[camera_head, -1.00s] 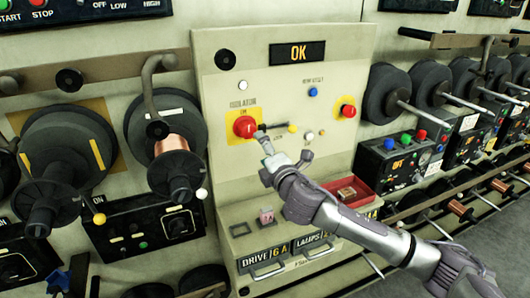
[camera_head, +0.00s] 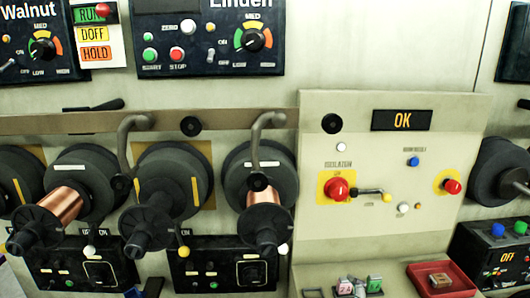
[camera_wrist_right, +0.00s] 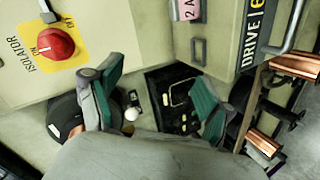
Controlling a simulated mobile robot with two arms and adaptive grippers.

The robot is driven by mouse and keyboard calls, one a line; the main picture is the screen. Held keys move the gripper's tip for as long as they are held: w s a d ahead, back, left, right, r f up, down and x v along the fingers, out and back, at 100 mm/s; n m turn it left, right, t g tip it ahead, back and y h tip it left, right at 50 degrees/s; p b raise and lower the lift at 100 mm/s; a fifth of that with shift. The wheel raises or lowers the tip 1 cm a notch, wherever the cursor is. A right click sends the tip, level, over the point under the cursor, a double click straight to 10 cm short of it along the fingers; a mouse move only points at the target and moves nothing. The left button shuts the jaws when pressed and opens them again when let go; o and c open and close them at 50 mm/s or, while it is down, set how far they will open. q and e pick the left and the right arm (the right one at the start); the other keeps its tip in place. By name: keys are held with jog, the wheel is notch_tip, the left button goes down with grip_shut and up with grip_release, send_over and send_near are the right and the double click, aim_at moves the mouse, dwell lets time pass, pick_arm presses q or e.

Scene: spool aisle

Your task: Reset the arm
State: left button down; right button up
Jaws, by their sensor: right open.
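My right gripper (camera_wrist_right: 158,78) shows in the right wrist view with its two teal-padded fingers apart and nothing between them. The red isolator knob (camera_wrist_right: 55,43) on its yellow plate is at the upper left there, apart from the fingers. Neither of my arms shows in the head view.
Several dark spools (camera_head: 170,185), some with copper wire, stick out of the wall left of the panel. A red tray (camera_head: 462,283) sits on the ledge. In the wrist view a black control box (camera_wrist_right: 172,98) and a drawer handle (camera_wrist_right: 198,52) lie beyond the fingers.

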jog(key=s+f+m+g, duration=0.3)
jog(key=s+f+m, duration=0.1)
jog(key=s, duration=0.6)
jog(key=s+d+f+m+g, duration=0.1)
jog(key=s+f+m+g, duration=0.3)
jog(key=s, duration=0.5)
jog(key=s+f+m+g, duration=0.3)
jog(key=s+f, duration=0.2)
jog(key=s, duration=0.5)
notch_tip(320, 180, down, 30)
jog(key=s+g+b, duration=0.1)
jog(key=s+b, duration=0.1)
jog(key=s+d+f+g, duration=0.1)
jog(key=s+d+f, duration=0.2)
jog(key=s+f, duration=1.2)
jog(key=shift+s+f+n+b, duration=0.25)
jog(key=shift+n+b, duration=0.05)
jog(key=shift+b, duration=0.1)
